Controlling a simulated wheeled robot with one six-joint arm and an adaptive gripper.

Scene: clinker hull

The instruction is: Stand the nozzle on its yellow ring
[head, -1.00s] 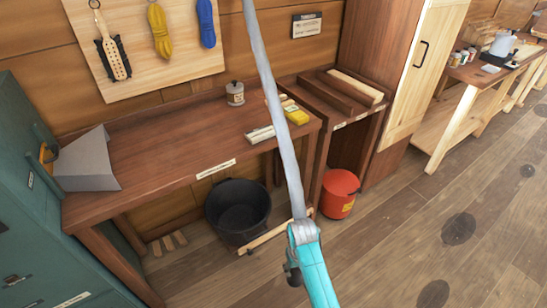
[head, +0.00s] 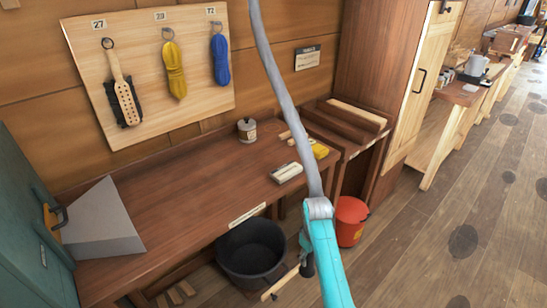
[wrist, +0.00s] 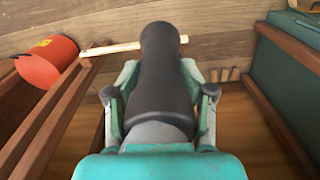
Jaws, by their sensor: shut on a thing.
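In the wrist view, my gripper (wrist: 160,100) is shut on the nozzle (wrist: 167,65), a dark, matte, waisted tube. One end points away from the palm, towards the top of the picture. The nozzle's grey near end lies by the palm. I see no yellow ring on the nozzle from here. In the head view, my teal and grey arm crosses the middle of the picture. The gripper itself cannot be made out clearly there.
A wooden bench (head: 190,205) carries a grey wedge-shaped box (head: 100,225), a tin (head: 247,130) and small blocks (head: 287,172). Its middle is clear. Below are a black tub (head: 250,252) and a red bucket (head: 350,220). A pale stick (wrist: 110,48) lies behind the nozzle.

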